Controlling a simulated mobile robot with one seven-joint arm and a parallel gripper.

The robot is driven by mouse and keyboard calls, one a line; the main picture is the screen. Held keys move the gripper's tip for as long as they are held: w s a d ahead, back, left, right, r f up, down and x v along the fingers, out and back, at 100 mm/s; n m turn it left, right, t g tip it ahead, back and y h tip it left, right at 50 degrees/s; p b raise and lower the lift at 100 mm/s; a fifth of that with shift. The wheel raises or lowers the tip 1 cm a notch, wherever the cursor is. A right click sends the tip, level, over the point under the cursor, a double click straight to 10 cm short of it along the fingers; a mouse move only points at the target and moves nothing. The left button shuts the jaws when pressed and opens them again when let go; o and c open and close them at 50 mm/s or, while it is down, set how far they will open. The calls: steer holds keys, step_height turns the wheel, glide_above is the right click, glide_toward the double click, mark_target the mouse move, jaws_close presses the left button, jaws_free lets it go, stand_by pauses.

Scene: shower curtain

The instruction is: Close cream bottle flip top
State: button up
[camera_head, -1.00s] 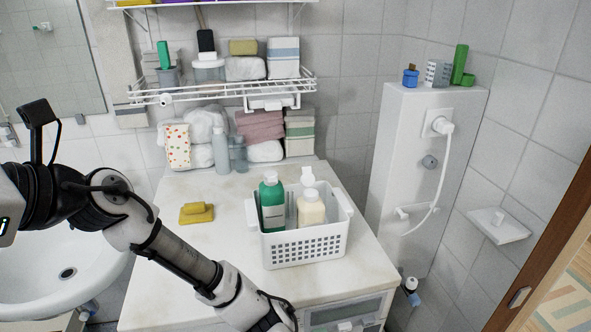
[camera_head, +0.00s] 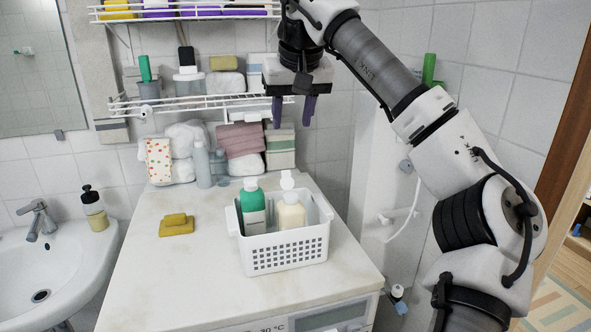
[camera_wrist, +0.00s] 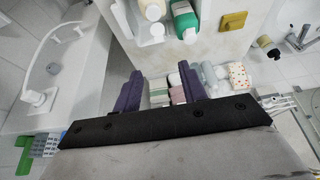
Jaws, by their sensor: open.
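The cream bottle (camera_head: 291,214) stands upright in a white basket (camera_head: 290,252) on the white counter. Its white flip top (camera_head: 288,181) sticks up above the bottle and looks raised. A green bottle (camera_head: 252,208) with a white cap stands to its left in the same basket. My gripper (camera_head: 293,118) is open and empty, with its purple fingers pointing down, above and behind the basket. In the wrist view the fingers (camera_wrist: 160,70) are apart, and the cream bottle (camera_wrist: 153,10) and green bottle (camera_wrist: 185,20) show at the top edge, beyond the fingers.
A wire shelf (camera_head: 190,103) and stacked towels (camera_head: 240,140) are close behind my gripper. A yellow sponge (camera_head: 176,225) lies on the counter left of the basket. A sink (camera_head: 50,265) is at the left. The counter's front left is clear.

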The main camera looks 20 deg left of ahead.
mark_target(286, 173)
steer(key=p+x, duration=0.2)
steer(key=x, duration=1.1)
steer(key=shift+w+f, duration=0.1)
steer(key=shift+f, duration=0.25)
jaws_close()
steer(key=shift+d+f+b, duration=0.1)
steer(key=shift+b, duration=0.4)
